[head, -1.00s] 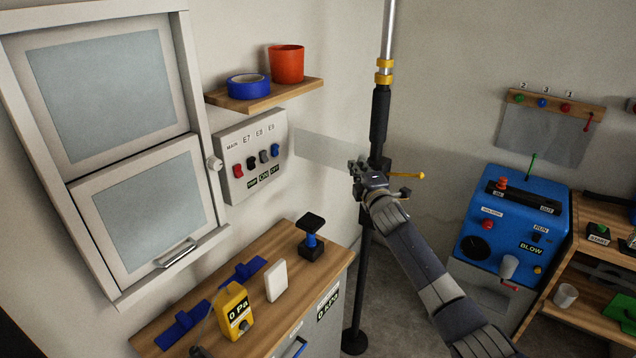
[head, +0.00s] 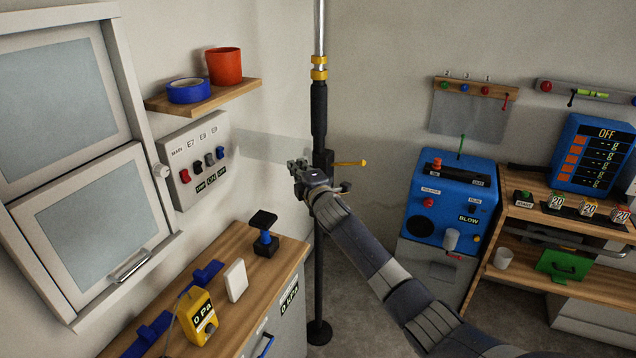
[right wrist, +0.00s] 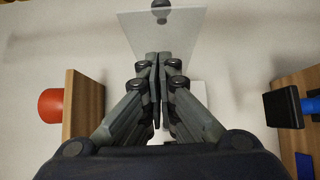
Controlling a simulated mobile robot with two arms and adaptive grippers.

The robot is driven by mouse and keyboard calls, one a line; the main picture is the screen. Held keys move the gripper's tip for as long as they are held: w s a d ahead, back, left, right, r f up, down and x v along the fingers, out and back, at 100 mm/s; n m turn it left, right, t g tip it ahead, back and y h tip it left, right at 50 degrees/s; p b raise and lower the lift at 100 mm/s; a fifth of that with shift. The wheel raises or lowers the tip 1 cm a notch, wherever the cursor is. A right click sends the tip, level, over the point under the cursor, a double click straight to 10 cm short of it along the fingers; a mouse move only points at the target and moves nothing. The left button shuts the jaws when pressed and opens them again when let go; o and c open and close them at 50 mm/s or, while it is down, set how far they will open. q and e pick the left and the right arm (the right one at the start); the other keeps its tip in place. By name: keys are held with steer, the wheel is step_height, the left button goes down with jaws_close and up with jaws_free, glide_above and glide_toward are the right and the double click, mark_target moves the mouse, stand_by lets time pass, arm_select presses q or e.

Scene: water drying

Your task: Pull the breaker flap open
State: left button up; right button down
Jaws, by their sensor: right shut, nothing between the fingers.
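The breaker box (head: 183,148) hangs on the left wall, with coloured switches on its face. Its clear flap (head: 268,147) stands swung out from the box's right side, leaving the switches uncovered. My right gripper (head: 294,167) is shut and empty, near the flap's outer end in the head view. In the right wrist view the shut fingers (right wrist: 158,60) point toward the clear flap (right wrist: 200,28), overlapping its lower edge. I cannot tell whether they touch it. My left gripper is not in view.
A shelf (head: 225,94) with blue tape (head: 188,91) and an orange cup (head: 224,67) is above the box. A wooden-topped cabinet (head: 225,318) stands below. A vertical pole (head: 319,110) is just behind my gripper. A blue machine (head: 447,205) stands right.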

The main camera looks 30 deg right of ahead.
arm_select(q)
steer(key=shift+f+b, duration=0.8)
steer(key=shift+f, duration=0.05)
arm_select(e)
steer(key=s+d, duration=0.5)
steer(key=s, duration=0.3)
steer(key=shift+s, duration=0.3)
